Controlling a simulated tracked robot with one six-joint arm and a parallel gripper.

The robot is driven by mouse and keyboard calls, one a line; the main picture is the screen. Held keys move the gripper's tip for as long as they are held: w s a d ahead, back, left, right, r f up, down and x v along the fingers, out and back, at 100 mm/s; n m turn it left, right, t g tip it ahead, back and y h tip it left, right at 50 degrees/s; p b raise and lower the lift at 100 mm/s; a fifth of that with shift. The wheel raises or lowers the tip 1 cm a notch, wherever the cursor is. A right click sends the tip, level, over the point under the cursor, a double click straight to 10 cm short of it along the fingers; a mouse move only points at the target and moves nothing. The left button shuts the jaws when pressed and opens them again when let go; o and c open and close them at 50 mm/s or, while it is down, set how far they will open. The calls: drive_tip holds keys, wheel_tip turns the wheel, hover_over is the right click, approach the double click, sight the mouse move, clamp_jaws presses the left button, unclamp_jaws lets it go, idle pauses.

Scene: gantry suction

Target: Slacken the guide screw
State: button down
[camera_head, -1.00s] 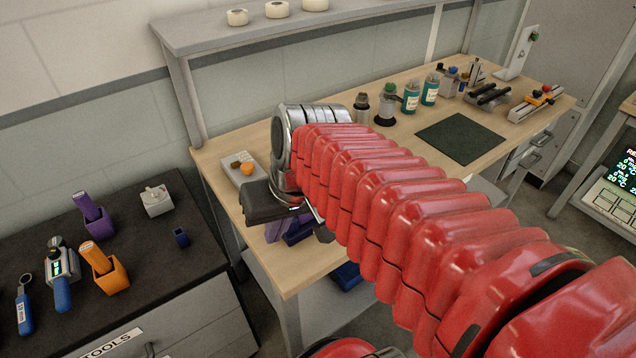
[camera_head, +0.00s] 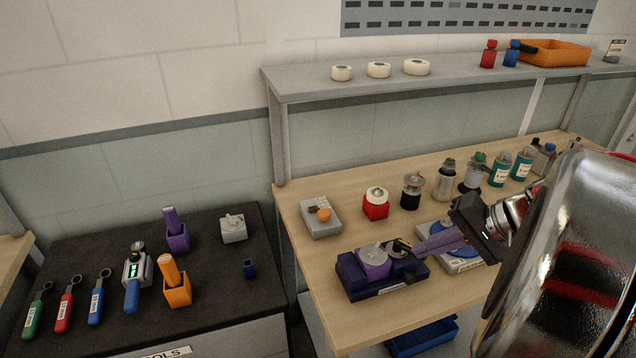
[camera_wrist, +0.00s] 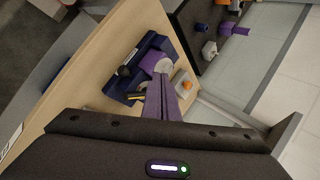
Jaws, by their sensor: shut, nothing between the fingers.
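My gripper (camera_head: 420,247) has purple fingers, shut and empty. It reaches in from the right, low over the bench, with its tips close to a dark blue fixture (camera_head: 352,284). The fixture carries a purple block with a pale round top (camera_head: 374,257) and a small black knob with yellow (camera_head: 402,247). I cannot tell for sure which part is the guide screw, or whether the tips touch the knob. In the wrist view the shut fingers (camera_wrist: 162,92) point at the fixture (camera_wrist: 118,88) and cover part of it.
A grey box with an orange button (camera_head: 322,214), a red-based pot (camera_head: 376,204) and several bottles stand behind the fixture. A blue and white unit (camera_head: 462,262) lies close under my gripper. The bench front is clear.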

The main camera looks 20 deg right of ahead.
drive_tip(key=shift+m+t, duration=0.6)
drive_tip(key=d, duration=0.2)
drive_tip(key=s+d, duration=0.1)
drive_tip(key=d, duration=0.1)
drive_tip(key=shift+d, duration=0.25)
approach(379, 248)
wheel_tip(379, 248, down, 3)
drive_tip(key=shift+w+a+f, duration=0.15)
drive_tip(key=shift+w+a, duration=0.75)
drive_tip(key=shift+w, duration=0.1)
drive_tip(key=shift+w+a, duration=0.3)
drive_tip(key=shift+w, duration=0.3)
